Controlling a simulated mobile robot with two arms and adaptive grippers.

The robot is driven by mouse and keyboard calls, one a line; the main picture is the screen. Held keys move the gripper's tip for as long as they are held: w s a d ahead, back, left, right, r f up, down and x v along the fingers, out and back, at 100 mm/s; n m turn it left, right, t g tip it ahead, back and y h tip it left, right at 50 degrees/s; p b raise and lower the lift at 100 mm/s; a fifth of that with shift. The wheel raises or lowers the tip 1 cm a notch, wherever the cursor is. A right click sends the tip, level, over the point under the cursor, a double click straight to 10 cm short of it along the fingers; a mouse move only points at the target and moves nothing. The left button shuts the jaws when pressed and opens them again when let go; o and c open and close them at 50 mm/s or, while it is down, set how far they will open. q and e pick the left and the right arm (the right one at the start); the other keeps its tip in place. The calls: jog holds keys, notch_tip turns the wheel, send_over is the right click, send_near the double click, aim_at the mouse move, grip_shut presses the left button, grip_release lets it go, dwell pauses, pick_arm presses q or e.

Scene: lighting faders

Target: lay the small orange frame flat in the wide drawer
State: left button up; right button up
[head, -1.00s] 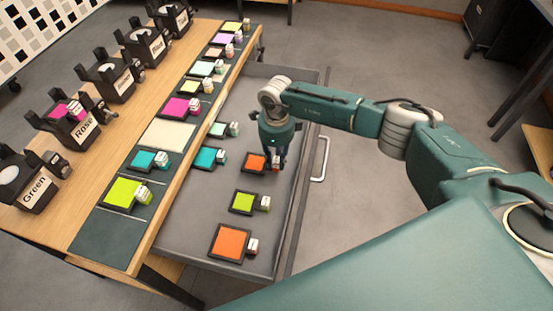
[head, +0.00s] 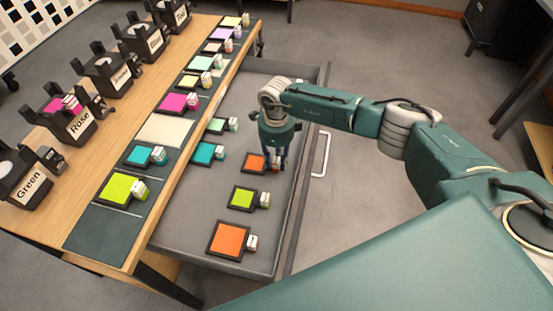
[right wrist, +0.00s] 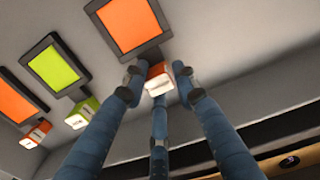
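The small orange frame (head: 256,163) lies flat on the floor of the wide drawer (head: 185,235), towards its right side. It also shows at the top of the right wrist view (right wrist: 128,22). My right gripper (head: 277,166) is low over the frame's orange-and-white tab. In the right wrist view the gripper's fingers (right wrist: 157,82) stand open around the tab (right wrist: 158,84), with small gaps on both sides. The third finger covers part of the view below the tab. My left gripper is not in view.
The wooden bench (head: 100,200) holds more coloured frames and labelled black lamp holders. The drawer handle (head: 321,155) is to the right.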

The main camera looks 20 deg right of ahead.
jog(key=shift+o, duration=1)
jog(key=shift+r, duration=0.25)
notch_tip(320, 180, up, 7)
jog(key=shift+r, duration=0.15)
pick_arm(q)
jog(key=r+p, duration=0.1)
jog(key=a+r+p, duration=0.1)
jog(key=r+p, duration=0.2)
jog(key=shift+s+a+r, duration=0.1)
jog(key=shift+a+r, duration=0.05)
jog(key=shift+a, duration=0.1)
pick_arm(e)
notch_tip(320, 180, up, 7)
jog(key=shift+r, duration=0.15)
